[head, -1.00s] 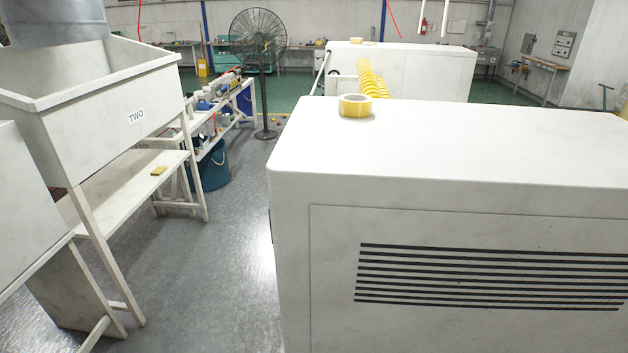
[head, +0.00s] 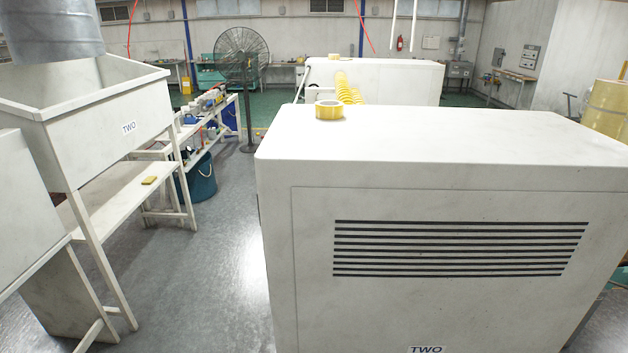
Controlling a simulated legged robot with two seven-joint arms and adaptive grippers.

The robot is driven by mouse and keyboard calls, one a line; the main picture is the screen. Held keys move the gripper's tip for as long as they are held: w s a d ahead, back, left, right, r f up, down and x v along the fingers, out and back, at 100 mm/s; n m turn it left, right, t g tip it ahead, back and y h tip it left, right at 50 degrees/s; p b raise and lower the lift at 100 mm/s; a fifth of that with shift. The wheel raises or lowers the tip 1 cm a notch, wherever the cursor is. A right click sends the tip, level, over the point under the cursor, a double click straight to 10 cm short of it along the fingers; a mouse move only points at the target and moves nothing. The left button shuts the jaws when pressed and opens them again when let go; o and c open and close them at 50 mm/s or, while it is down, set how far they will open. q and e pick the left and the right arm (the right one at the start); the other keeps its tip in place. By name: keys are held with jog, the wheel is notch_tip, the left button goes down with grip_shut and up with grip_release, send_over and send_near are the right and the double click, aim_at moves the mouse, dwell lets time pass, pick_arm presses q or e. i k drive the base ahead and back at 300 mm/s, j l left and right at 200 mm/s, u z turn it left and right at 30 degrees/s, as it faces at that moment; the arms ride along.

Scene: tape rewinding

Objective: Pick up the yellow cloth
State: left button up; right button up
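Neither of my grippers shows in the head view.
A large white machine cabinet (head: 440,160) fills the right, with a yellow tape roll (head: 329,110) on top. The white bin (head: 110,130) stands at left. A blue bucket (head: 198,178) and a fan (head: 242,60) stand beyond. Grey floor (head: 215,260) is clear between bin and cabinet.

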aim_at(148, 179)
jog(key=j+z, duration=0.1)
jog(key=z, duration=1.15)
jog(key=i+j, duration=0.2)
jog(key=j, duration=0.5)
jog(key=i+j, duration=0.2)
jog(key=j, duration=0.5)
jog(key=i+j, duration=0.2)
jog(key=j, duration=0.45)
jog(key=i+j, duration=0.2)
jog(key=j, duration=0.5)
jog(key=i+j, duration=0.2)
jog(key=j, duration=0.5)
jog(key=i+j, duration=0.2)
jog(key=j, duration=0.5)
jog(key=i+j, duration=0.2)
jog(key=j, duration=0.5)
jog(key=i+j, duration=0.2)
jog(key=j, duration=0.5)
jog(key=u, duration=2.15)
jog(key=i+l+u, duration=0.2)
jog(key=u, duration=0.25)
jog(key=i+l+u, duration=0.15)
jog(key=l+u, duration=0.25)
jog(key=j, duration=0.1)
